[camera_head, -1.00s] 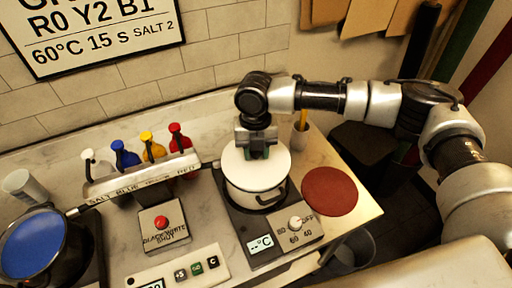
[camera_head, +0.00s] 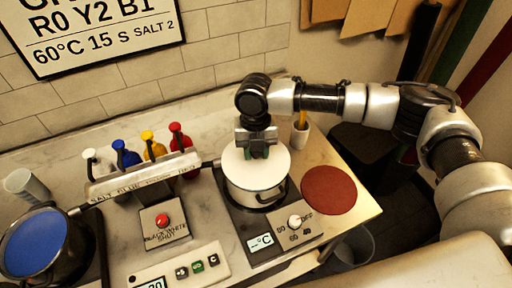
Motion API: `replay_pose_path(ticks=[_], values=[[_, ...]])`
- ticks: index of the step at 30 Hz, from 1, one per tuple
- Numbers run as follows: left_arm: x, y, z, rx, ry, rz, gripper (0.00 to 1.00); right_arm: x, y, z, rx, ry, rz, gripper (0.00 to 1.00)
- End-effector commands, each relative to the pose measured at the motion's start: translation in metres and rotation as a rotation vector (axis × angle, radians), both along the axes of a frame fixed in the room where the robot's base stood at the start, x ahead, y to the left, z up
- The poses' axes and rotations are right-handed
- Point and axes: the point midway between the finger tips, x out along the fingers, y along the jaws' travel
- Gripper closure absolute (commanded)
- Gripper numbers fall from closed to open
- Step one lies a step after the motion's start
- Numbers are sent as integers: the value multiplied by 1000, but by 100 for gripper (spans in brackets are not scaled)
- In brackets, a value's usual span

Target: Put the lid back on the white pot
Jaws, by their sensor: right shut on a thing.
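The white pot (camera_head: 245,196) stands on a dark hot plate at the right part of the counter. The white lid (camera_head: 240,167) lies over the pot's top and looks level; whether it is fully seated all round I cannot tell. My right gripper (camera_head: 257,152) points down over the lid's middle and is shut on the lid's knob, which the fingers mostly hide. My left gripper is not in view.
A round red-brown mat (camera_head: 329,190) lies right of the pot. A cup with a yellow stick (camera_head: 300,131) stands behind it. Several coloured bottles (camera_head: 154,147) stand behind a labelled rack (camera_head: 140,180). A dark pot with blue content (camera_head: 34,243) is at far left. A dial (camera_head: 294,221) sits in front.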

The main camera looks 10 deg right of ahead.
Motion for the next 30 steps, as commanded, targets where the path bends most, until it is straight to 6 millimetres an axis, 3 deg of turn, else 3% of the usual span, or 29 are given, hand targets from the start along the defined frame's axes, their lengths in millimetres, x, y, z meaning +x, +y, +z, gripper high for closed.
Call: replay_pose_path(ticks=[30], values=[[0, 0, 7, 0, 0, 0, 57, 0, 0, 0, 1, 0, 0, 96]])
